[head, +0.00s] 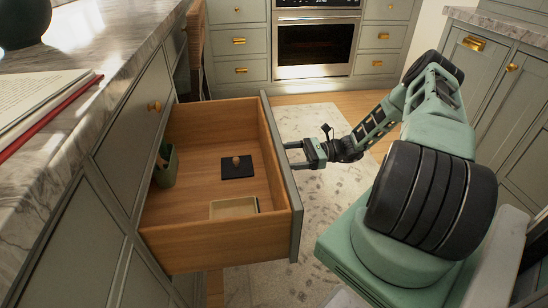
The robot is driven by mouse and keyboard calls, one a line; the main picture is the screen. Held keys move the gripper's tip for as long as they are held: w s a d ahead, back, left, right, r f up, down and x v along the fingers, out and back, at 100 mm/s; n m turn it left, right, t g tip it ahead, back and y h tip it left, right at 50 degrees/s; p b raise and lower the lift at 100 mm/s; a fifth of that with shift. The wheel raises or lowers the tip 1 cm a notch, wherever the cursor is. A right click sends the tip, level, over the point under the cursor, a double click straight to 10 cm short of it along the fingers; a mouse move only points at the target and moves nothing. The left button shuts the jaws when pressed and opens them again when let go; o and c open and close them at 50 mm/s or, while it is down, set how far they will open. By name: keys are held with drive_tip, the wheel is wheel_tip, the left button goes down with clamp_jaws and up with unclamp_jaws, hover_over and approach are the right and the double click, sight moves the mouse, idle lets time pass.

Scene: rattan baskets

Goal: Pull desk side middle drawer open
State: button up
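A desk-side drawer (217,240) with a wooden inside and grey-green front is pulled well out from the desk on the left. The outer face of its front panel (286,192) is turned away, so its handle is hidden. My gripper (293,155) is just right of the front panel, pointing left toward it. Its two fingers are spread apart with a gap between them, and nothing shows between them. Whether the fingertips touch the panel or handle cannot be told.
The drawer holds a green cup (166,168), a black notebook (238,168) and a small tray (234,207). A marble counter (85,130) bears an open book (40,95). A rug (315,125) covers floor right of the drawer.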

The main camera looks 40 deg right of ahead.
drive_tip(key=shift+v, duration=3)
drive_tip(key=shift+f, duration=0.1)
drive_tip(key=o, duration=1.3)
drive_tip(key=v, duration=1.7)
drive_tip(key=shift+s+d, duration=0.15)
drive_tip(key=shift+d, duration=0.1)
